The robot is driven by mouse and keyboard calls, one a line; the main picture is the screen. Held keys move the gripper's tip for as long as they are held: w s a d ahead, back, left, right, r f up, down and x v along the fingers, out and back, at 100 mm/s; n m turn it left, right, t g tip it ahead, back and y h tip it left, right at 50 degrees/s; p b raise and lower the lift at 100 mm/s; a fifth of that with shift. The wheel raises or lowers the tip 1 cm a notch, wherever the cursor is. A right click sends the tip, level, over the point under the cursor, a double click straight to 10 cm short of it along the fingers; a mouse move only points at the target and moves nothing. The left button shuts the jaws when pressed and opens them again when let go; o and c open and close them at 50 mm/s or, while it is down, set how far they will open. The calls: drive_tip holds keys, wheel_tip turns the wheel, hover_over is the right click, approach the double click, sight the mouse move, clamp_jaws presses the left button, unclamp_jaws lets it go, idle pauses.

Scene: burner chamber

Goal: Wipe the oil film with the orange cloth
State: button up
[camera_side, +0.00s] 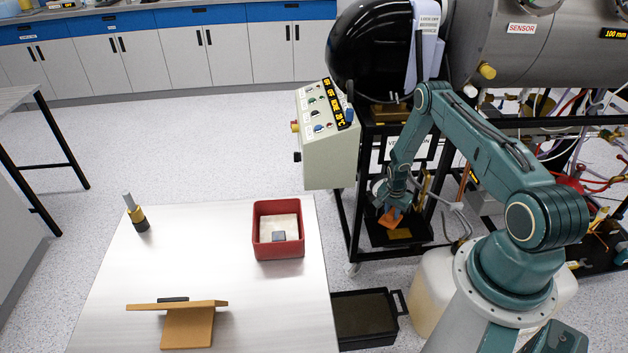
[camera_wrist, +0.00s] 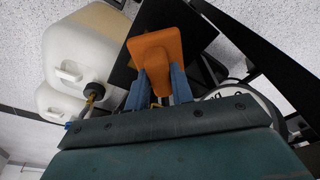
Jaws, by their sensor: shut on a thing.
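My gripper (camera_side: 392,209) is low over a black tray (camera_side: 417,233) in the frame under the black chamber. Its blue fingers (camera_wrist: 158,82) are shut on the orange cloth (camera_wrist: 155,48), which juts out past the fingertips in the wrist view. The cloth also shows in the side view (camera_side: 388,219), tilted, over the tray. A yellowish-brown patch (camera_side: 399,234), which looks like the oil film, lies on the tray just below the cloth. I cannot tell whether cloth and tray touch. The wrist view shows part of a black surface (camera_wrist: 200,22) behind the cloth.
Black frame posts (camera_side: 352,215) and a control box (camera_side: 328,140) stand left of the tray. A white canister (camera_side: 432,290) and hoses are close by. The metal table (camera_side: 215,235) holds a red bin (camera_side: 278,252), a wooden stand (camera_side: 187,328) and a grey-yellow tool (camera_side: 137,214).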

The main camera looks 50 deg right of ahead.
drive_tip(key=shift+f, duration=3.45)
drive_tip(key=shift+s+d+f, duration=0.4)
drive_tip(key=shift+f, duration=0.15)
drive_tip(key=shift+c, duration=0.4)
drive_tip(key=shift+s+d, duration=3.15)
drive_tip(key=shift+s, duration=0.05)
drive_tip(key=shift+w+a, duration=3.5)
drive_tip(key=shift+w+a+r, duration=0.1)
drive_tip(key=shift+w, duration=0.05)
drive_tip(key=shift+r, duration=3.95)
